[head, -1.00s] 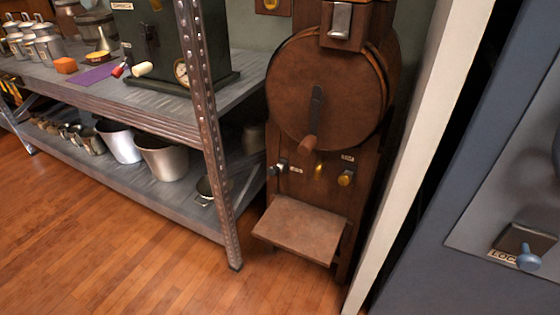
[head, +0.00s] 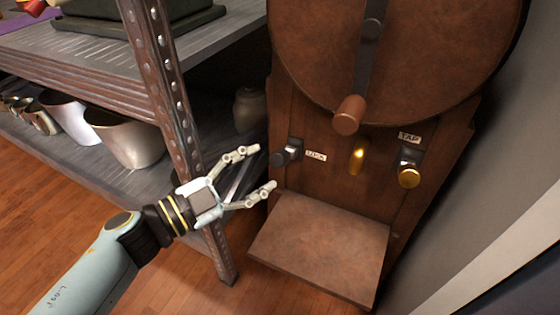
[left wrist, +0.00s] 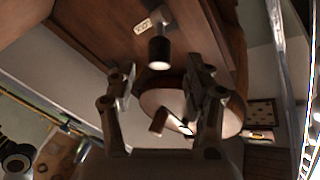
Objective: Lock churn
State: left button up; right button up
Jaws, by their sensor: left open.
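The wooden churn (head: 390,70) stands in the right half of the head view, with a round drum and a crank handle (head: 348,115). Below the drum, a dark lock knob (head: 286,156) sticks out on the left beside a small white label (head: 316,156) that is hard to read. My left gripper (head: 264,169) is open and empty just left of and below this knob, apart from it. In the left wrist view a dark knob (left wrist: 159,48) shows beyond and between the open fingers. My right gripper is not in view.
A brass tap knob (head: 409,175) and a small brass piece (head: 358,155) sit right of the lock knob. A wooden shelf (head: 320,245) juts out below. A metal rack post (head: 160,90) stands close to my left gripper, with pots (head: 125,140) on the rack.

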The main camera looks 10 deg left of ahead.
aim_at(272, 163)
pick_arm(q)
jog(key=b+x, duration=0.1)
jog(key=x, duration=0.5)
jog(key=shift+f, duration=0.1)
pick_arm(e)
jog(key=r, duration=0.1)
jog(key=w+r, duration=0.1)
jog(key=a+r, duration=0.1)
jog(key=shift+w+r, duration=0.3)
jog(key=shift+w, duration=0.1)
pick_arm(q)
grip_shut()
